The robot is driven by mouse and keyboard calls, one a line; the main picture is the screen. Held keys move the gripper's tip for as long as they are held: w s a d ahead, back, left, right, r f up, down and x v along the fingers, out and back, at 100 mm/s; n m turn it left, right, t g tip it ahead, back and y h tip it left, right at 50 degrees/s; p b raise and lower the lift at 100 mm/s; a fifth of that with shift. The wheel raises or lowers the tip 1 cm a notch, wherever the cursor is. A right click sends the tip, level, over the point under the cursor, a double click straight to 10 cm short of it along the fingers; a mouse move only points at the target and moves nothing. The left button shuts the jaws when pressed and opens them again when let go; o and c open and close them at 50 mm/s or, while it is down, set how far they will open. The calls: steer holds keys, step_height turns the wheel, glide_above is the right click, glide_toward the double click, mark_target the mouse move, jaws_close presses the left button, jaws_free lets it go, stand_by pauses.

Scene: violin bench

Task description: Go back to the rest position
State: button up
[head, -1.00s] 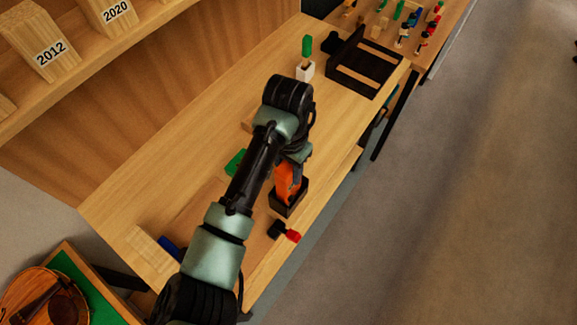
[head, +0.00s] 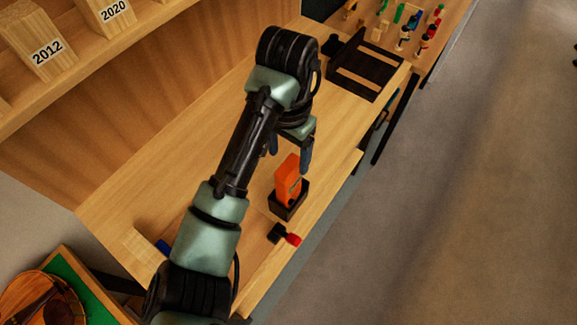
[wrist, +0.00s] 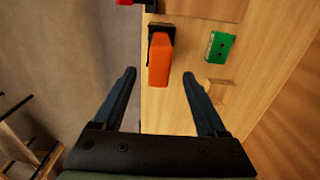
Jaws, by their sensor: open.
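My gripper (wrist: 160,88) is open and empty in the wrist view, its two dark fingers spread apart. In the head view my gripper (head: 290,158) hangs above the bench, just above and behind an orange block-like object (head: 287,182). The orange object stands upright in a small black holder (head: 289,207) near the bench's front edge. It also shows in the wrist view (wrist: 160,62), beyond the fingertips and between them, apart from both. My arm hides part of the bench in the head view.
A black-and-red item (head: 284,235) lies near the front edge. A green piece (wrist: 219,47) lies on the bench (head: 335,135). A dark slotted rack (head: 365,66) and several small coloured tools stand at the far end. A shelf (head: 95,62) runs along the left.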

step_height(320, 180, up, 6)
steer(key=shift+f+p, duration=0.25)
steer(key=shift+p, duration=1)
steer(key=w+d+r+t+h, duration=0.3)
steer(key=w+d+r+t, duration=0.35)
steer(key=d+r, duration=0.25)
steer(key=w+d+r+t+h, duration=0.15)
steer(key=r+t, duration=0.25)
steer(key=r, duration=0.5)
steer(key=w+d+r+t+h, duration=0.15)
steer(key=r+t, duration=0.25)
steer(key=r, duration=0.5)
steer(key=s+a+r+n+t+y, duration=0.2)
steer(key=s+a+r+t, duration=0.2)
steer(key=r, duration=0.3)
steer(key=s+a+r+n+t+y, duration=0.2)
steer(key=s+a+r+t, duration=0.2)
steer(key=s+r, duration=0.3)
steer(key=s+a+r+n+t+y+b, duration=0.1)
steer(key=s+a+r+n+t+y, duration=0.1)
steer(key=r, duration=0.6)
steer(key=s+a+n+t, duration=0.1)
steer(key=s+a+t, duration=0.1)
steer(key=s+t, duration=0.1)
steer(key=shift+s+r, duration=0.15)
steer(key=shift+s, duration=0.25)
